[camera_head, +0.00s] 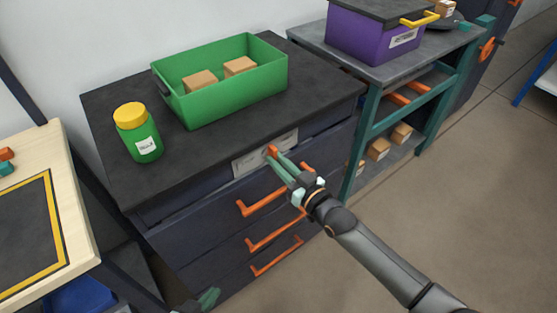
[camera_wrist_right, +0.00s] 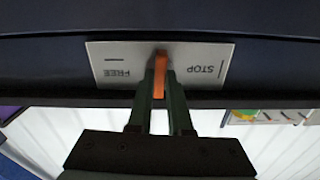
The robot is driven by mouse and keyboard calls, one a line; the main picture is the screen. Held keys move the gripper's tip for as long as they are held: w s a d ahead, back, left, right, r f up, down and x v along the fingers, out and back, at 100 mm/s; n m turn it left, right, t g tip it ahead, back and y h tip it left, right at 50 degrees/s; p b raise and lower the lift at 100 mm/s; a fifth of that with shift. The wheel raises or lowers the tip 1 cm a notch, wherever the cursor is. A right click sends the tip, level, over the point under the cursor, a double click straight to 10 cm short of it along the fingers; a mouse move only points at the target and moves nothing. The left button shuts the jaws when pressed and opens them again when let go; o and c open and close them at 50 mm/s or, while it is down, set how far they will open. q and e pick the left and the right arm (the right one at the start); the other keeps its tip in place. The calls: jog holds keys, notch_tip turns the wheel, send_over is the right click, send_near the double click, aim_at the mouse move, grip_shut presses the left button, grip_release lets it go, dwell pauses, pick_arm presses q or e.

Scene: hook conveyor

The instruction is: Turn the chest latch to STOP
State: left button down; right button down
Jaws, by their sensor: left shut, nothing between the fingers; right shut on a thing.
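The chest latch is a small orange lever (camera_wrist_right: 159,75) on a pale plate (camera_wrist_right: 110,60) on the chest's front. In the right wrist view the plate's lettering is upside down, with FREE on the left and STOP on the right. The lever stands between the two words, in line with neither mark. My right gripper (camera_head: 278,163) is shut on the lever, one finger on each side. In the head view the lever's orange tip (camera_head: 271,149) shows at the fingertips. My left gripper (camera_head: 209,298) is shut and empty, low at the bottom edge, mostly out of frame.
The dark chest has several orange drawer handles (camera_head: 262,202) below the plate. On its top stand a green bin (camera_head: 235,97) with two boxes and a green jar (camera_head: 145,142) with a yellow lid. A teal-framed shelf (camera_head: 357,135) stands close on the right. Open floor lies at front right.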

jog(key=shift+n, duration=0.5)
jog(key=c, duration=0.8)
grip_release()
jog(key=shift+c, duration=0.2)
jog(key=shift+s+d, duration=0.1)
jog(key=shift+s, duration=0.05)
jog(key=p+v, duration=0.1)
jog(key=v, duration=1.1)
jog(key=shift+s, duration=0.15)
jog(key=s+d+f+m+g+h+p, duration=0.2)
jog(key=s+d+f+h+p, duration=0.1)
jog(key=s, duration=0.5)
jog(key=s+d+f+m+g+h+p, duration=0.3)
jog(key=s+d+f+h+p, duration=0.1)
jog(key=s+f, duration=0.3)
jog(key=shift+s+d+h, duration=0.6)
jog(key=shift+s+d, duration=0.15)
jog(key=shift+s, duration=0.3)
